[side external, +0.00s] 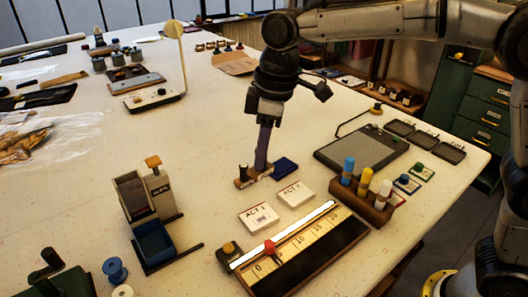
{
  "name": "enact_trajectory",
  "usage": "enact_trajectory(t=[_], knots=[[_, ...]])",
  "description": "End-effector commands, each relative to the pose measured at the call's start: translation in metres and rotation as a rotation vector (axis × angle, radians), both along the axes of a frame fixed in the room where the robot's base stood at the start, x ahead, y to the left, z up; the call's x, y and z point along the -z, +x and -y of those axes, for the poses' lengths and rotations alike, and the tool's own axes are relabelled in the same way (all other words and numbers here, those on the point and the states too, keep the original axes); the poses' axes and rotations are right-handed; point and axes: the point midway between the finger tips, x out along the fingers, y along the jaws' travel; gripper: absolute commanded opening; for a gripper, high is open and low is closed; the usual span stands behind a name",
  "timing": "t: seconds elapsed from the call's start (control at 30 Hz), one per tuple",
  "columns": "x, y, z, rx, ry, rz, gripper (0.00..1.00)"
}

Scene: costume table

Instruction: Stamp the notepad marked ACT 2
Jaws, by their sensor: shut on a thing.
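The ACT 2 notepad (295,193) lies flat on the table, a small white pad with its mark facing up. The similar ACT 1 notepad (259,218) lies to its lower left. My gripper (262,163) points down at the small wooden stamp stand (243,184), behind the pads. Its slim purple-grey fingers are shut on a stamp, mostly hidden at their tips. I cannot tell whether the stamp is clear of the stand. A dark-knobbed stamp (243,172) stands at the stand's left. A blue ink pad (286,167) lies just right of the stand.
A long ruler board (300,248) with a red knob lies in front of the notepads. A wooden rack with coloured bottles (362,193) stands to the right, near a grey board (360,148). A dispenser with a blue tray (150,215) stands left. Bare table lies between dispenser and stand.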

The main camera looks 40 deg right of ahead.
Motion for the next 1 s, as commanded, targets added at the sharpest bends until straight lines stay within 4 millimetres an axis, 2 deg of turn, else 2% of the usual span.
enact_trajectory(t=[0.17, 0.33, 0.5, 0.7, 0.87, 1.0], knots=[[0.008, 0.039, 0.026, -0.049, 0.000, 0.014, 0.00], [0.022, 0.076, 0.072, -0.027, -0.001, 0.012, 0.00], [0.038, 0.100, 0.116, 0.044, 0.001, -0.003, 0.00], [0.049, 0.107, 0.142, 0.098, 0.000, -0.022, 0.00], [0.056, 0.107, 0.146, 0.106, -0.001, -0.023, 0.00], [0.068, 0.106, 0.145, 0.105, -0.001, -0.025, 0.00]])
